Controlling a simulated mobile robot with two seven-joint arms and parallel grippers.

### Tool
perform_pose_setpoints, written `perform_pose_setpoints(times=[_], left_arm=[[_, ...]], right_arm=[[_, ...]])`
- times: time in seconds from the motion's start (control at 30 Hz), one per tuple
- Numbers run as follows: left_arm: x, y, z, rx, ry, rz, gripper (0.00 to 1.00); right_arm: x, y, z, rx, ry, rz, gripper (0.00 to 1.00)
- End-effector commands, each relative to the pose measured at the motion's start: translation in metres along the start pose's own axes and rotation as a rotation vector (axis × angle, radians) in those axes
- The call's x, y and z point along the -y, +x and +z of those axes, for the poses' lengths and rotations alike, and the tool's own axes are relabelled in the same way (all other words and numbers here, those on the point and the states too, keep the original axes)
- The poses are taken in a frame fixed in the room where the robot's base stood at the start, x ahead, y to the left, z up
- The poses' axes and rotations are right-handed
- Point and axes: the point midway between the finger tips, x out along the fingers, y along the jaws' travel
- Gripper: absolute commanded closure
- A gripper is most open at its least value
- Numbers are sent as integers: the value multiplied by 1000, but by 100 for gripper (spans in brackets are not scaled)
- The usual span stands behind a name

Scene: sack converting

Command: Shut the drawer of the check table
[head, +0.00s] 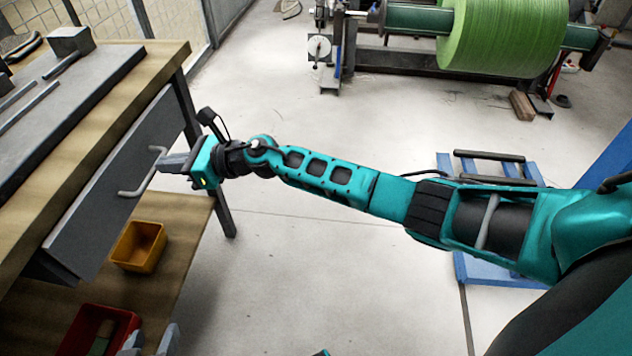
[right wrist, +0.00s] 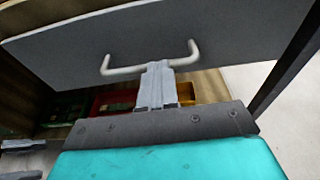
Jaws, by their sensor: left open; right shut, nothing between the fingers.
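The check table (head: 120,108) stands at the left in the head view, with a wooden edge and a dark grey top. Its drawer front (head: 100,200) is a dark grey panel below the tabletop edge; how far it stands out is hard to tell. The pale bar handle (head: 130,192) is on that front. My right gripper (head: 168,162) is shut and empty at the handle. In the right wrist view its fingers (right wrist: 158,80) overlap the handle bar (right wrist: 122,71); contact is unclear. My left gripper (head: 152,336) is open at the bottom left, mostly cut off.
An orange bin (head: 138,246) and a red bin (head: 72,338) sit on the lower shelf (head: 190,225) under the drawer. A table leg (head: 208,150) stands beyond the drawer. A green roll (head: 505,35) on a machine is at the back. The floor between is clear.

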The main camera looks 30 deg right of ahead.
Motion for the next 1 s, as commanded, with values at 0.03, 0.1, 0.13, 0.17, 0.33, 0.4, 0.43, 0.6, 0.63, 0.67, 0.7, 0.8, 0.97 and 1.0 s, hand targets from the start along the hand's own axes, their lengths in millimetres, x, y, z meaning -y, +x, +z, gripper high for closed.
perform_pose_setpoints(times=[0.03,0.1,0.13,0.17,0.33,0.4,0.43,0.6,0.63,0.67,0.7,0.8,0.97,1.0], left_arm=[[0,2,4,0,-2,0,47],[0,3,5,0,-2,0,47],[0,4,6,0,-2,0,47],[0,4,6,0,-2,0,47],[0,4,7,0,-1,-1,47],[0,4,7,0,-1,-1,47],[0,4,7,0,-1,-1,47],[1,4,7,1,4,-1,47],[2,4,7,1,5,-1,47],[2,4,8,2,6,-1,47],[2,4,8,2,7,-1,47],[2,4,8,2,9,-1,47],[3,4,8,2,11,-1,47],[3,4,8,2,11,-1,47]], right_arm=[[0,6,0,0,-1,1,100],[0,12,1,0,1,0,100],[0,14,2,0,1,0,100],[0,15,2,0,1,0,100],[0,20,4,1,1,-2,100],[0,20,5,2,1,-2,100],[0,20,5,3,1,-2,100],[0,21,7,6,0,-3,100],[0,21,7,6,0,-3,100],[0,21,7,6,0,-3,100],[0,21,7,7,0,-3,100],[0,21,8,8,-1,-3,100],[3,19,9,8,-2,-4,100],[4,18,10,9,-2,-4,100]])
